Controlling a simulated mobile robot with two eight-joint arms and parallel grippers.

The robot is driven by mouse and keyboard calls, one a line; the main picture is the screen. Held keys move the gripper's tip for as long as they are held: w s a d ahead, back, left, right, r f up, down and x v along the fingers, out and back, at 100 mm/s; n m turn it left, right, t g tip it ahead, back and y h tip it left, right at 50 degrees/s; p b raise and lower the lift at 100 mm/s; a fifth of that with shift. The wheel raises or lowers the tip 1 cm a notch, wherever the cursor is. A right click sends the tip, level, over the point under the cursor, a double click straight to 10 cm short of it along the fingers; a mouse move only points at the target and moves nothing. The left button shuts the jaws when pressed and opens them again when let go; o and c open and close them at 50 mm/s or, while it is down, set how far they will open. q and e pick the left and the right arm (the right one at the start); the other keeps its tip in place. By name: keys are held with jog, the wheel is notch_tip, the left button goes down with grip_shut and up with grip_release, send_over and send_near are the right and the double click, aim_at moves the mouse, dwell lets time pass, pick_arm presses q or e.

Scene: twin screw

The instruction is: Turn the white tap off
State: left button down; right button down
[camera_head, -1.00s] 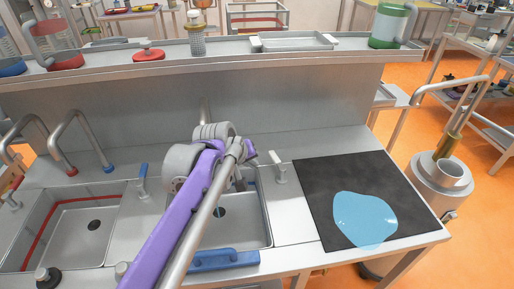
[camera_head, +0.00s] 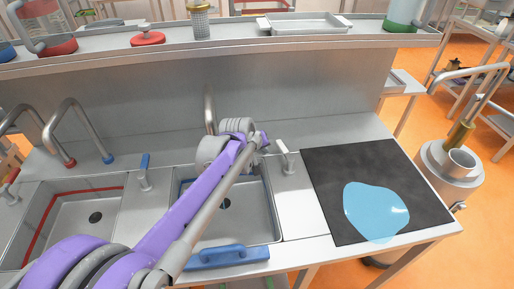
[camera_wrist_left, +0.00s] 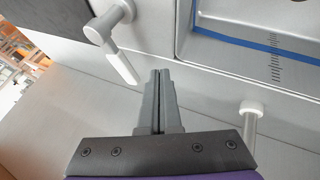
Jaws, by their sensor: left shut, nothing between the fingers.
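The white tap (camera_head: 287,158) stands on the counter at the right of the middle sink, its lever tilted up to the left. In the left wrist view, a white lever handle on a round knob (camera_wrist_left: 112,32) is at the upper left, matching this tap. My left gripper (camera_head: 264,141) is just left of and behind the tap, its fingers mostly hidden by the purple arm. In the left wrist view the shut, empty fingers (camera_wrist_left: 161,78) are beside the lever, with a visible gap. My right gripper does not show.
A blue-handled tap (camera_head: 145,172) stands left. A black mat (camera_head: 330,185) with a blue patch (camera_head: 375,210) lies right. A shelf (camera_head: 230,42) runs above.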

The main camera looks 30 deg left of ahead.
aim_at(278, 146)
pick_arm(q)
jog(key=shift+w+d+r, duration=0.15)
jog(key=shift+w+d, duration=0.95)
jog(key=shift+w, duration=0.1)
jog(key=shift+w+d+r+p, duration=0.15)
jog(key=shift+w+p, duration=0.15)
jog(key=shift+w, duration=0.55)
